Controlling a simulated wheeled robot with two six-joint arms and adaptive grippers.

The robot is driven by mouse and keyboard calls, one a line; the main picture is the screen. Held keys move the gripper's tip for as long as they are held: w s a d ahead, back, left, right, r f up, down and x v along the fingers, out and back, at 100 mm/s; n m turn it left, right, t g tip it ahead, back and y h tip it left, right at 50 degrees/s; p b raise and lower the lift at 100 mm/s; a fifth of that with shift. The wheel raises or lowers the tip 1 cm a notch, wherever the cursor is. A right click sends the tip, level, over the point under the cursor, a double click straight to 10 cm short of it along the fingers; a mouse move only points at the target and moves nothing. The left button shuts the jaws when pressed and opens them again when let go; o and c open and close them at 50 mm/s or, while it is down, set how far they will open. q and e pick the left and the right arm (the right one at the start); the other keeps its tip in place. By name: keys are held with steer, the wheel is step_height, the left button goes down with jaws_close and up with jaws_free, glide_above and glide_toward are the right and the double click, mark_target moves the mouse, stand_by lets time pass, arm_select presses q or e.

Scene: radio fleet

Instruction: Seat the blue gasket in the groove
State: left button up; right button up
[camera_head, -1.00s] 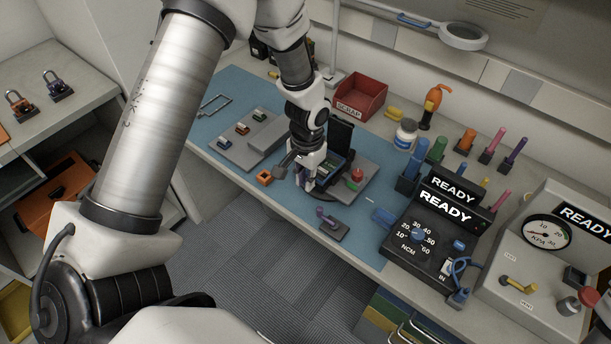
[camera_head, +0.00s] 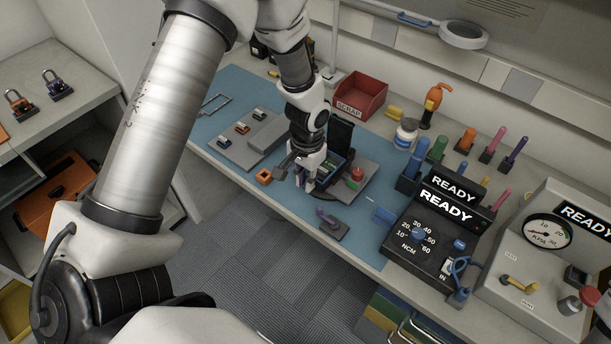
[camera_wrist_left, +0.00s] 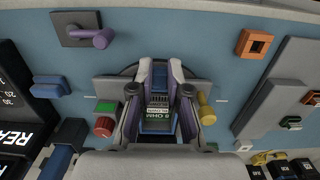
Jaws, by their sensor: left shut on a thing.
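My left gripper (camera_head: 308,178) points down over the open radio housing on a grey fixture (camera_head: 352,190) on the blue mat. In the left wrist view its fingers (camera_wrist_left: 160,78) are shut on a small blue piece (camera_wrist_left: 160,72), which looks like part of the blue gasket. Below it lies the housing interior with an "8 OHM" label (camera_wrist_left: 160,118). The fingers hide most of the housing rim, so I cannot tell whether the gasket touches the groove. The black housing back (camera_head: 341,131) stands upright behind the gripper. My right gripper is not in view.
A red button (camera_head: 357,174) sits on the fixture. An orange block with a hole (camera_head: 264,177), a purple-handled part on a dark plate (camera_head: 332,226) and a blue block (camera_head: 384,216) lie nearby. A red scrap bin (camera_head: 362,95) stands behind. The black READY unit (camera_head: 430,245) is at right.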

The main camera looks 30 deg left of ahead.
arm_select(q)
steer(key=o, duration=0.8)
steer(key=r, duration=1.2)
steer(key=shift+w, duration=0.3)
steer(key=shift+f, duration=0.15)
